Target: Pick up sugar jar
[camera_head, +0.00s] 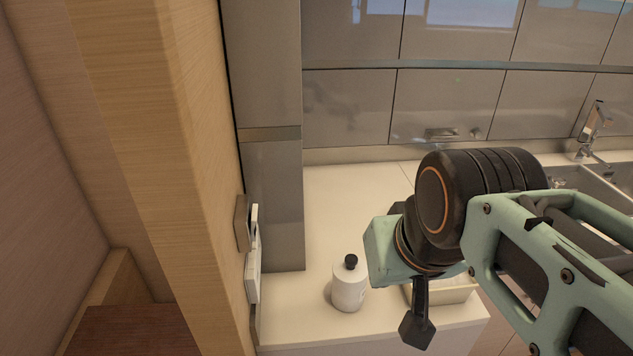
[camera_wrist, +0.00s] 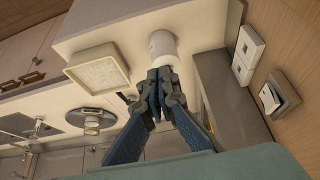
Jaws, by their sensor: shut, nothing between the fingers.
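A white jar with a black knob on top (camera_head: 349,289), which I take as the sugar jar, stands upright on the white counter near its front left corner. In the wrist view the white jar (camera_wrist: 163,45) shows just beyond my fingertips, and its top is hidden behind them. My gripper (camera_head: 415,328) hangs to the right of the jar in the head view, apart from it. In the wrist view my gripper (camera_wrist: 156,92) has its fingers together and empty, pointing towards the jar.
A shallow light tray (camera_wrist: 97,72) sits beside the jar, partly hidden by my arm in the head view. Wall switches (camera_head: 252,268) and a wooden panel (camera_head: 165,150) border the left. A sink with a faucet (camera_head: 592,130) lies right. The counter (camera_head: 345,205) behind the jar is clear.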

